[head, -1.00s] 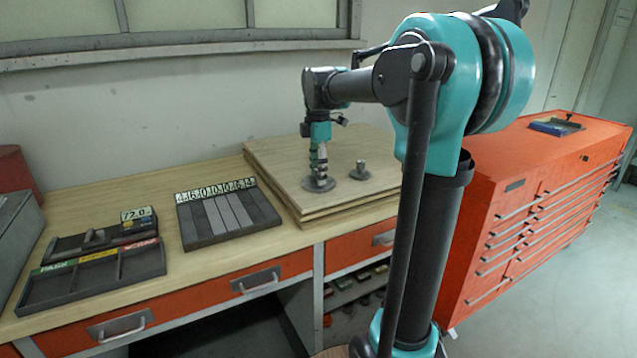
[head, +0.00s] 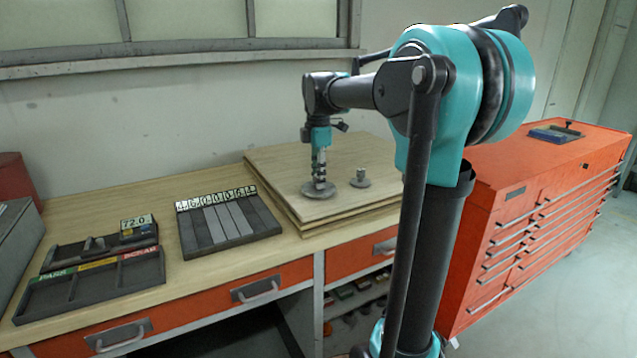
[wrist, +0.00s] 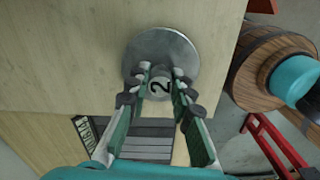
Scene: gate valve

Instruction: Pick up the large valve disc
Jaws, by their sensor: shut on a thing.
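The large valve disc (head: 318,191) is a round grey metal plate with a stem, on the wooden boards. It also shows in the wrist view (wrist: 160,50), where its stem top (wrist: 160,86) bears a "2". My gripper (head: 319,178) points down over it and is shut on the stem; the wrist view shows a finger (wrist: 160,76) on each side. The disc looks level and at or very near the board; I cannot tell if there is a gap. A smaller disc with a stem (head: 360,178) stands to the right on the same boards.
The stacked boards (head: 270,172) lie on the workbench. Left of them are a dark slotted tray with number tiles (head: 228,218) and a compartment tray with coloured labels (head: 95,283). An orange tool chest (head: 540,215) stands at the right.

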